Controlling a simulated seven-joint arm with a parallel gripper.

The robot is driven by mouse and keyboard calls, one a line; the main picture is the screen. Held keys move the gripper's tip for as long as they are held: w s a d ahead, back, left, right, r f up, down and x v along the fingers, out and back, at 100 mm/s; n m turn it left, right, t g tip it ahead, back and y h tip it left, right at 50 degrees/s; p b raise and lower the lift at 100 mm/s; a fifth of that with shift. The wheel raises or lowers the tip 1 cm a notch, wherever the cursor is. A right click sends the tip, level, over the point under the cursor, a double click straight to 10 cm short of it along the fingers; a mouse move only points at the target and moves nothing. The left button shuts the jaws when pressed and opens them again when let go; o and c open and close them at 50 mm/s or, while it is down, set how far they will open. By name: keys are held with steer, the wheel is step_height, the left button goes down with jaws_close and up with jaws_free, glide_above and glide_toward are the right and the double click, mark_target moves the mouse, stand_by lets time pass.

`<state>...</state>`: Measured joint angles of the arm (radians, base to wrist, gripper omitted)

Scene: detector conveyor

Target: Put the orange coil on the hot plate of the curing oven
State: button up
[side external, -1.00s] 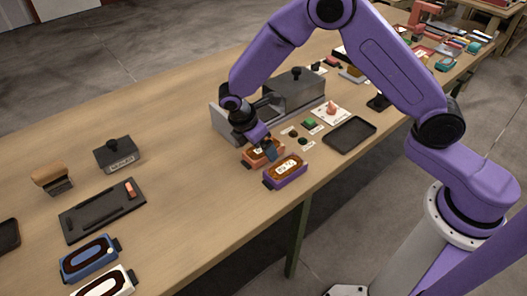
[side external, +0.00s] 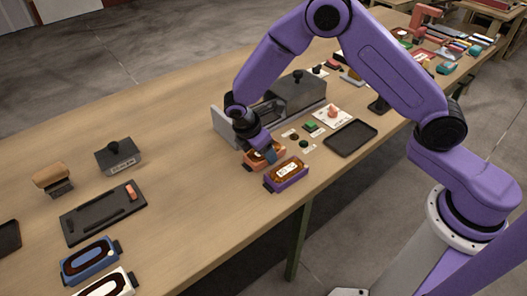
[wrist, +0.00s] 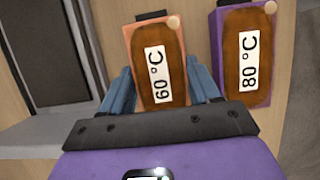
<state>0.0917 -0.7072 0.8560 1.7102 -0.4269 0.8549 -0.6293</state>
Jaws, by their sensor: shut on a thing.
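The orange coil (wrist: 141,36), with a brown winding and a "60 °C" label, lies between the fingers of my gripper (wrist: 163,88) in the wrist view. The fingers are shut on its two long sides. In the side view my gripper (side external: 262,156) is low over the orange coil (side external: 250,165) and partly hides it. I cannot tell whether the coil touches the table. The curing oven (side external: 297,95) is a grey box just behind, its door side facing left. Its hot plate (side external: 265,108) seems to show in front of the box, partly hidden by my arm.
A purple coil (side external: 287,176) labelled "80 °C" (wrist: 247,56) stands close to the right of the orange one. A black tray (side external: 351,138) and small parts lie to the right. Blue (side external: 90,260) and white coils are at lower left.

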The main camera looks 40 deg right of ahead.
steer(key=shift+r, duration=0.4)
step_height(320, 180, up, 2)
steer(key=shift+r, duration=0.25)
steer(key=s+d+r, duration=0.4)
steer(key=s+r, duration=0.6)
steer(key=s, duration=0.3)
steer(key=w+d+r, duration=0.2)
steer(key=w+d, duration=0.2)
steer(key=w, duration=0.9)
steer(key=w+f, duration=0.3)
steer(key=w, duration=0.1)
steer(key=w+a+f, duration=0.1)
steer(key=w+f, duration=0.2)
steer(key=w, duration=0.1)
steer(key=w+f, duration=0.3)
steer(key=w, duration=0.2)
steer(key=shift+a, duration=0.4)
steer(key=shift+w+f, duration=0.25)
steer(key=shift+f, duration=1.65)
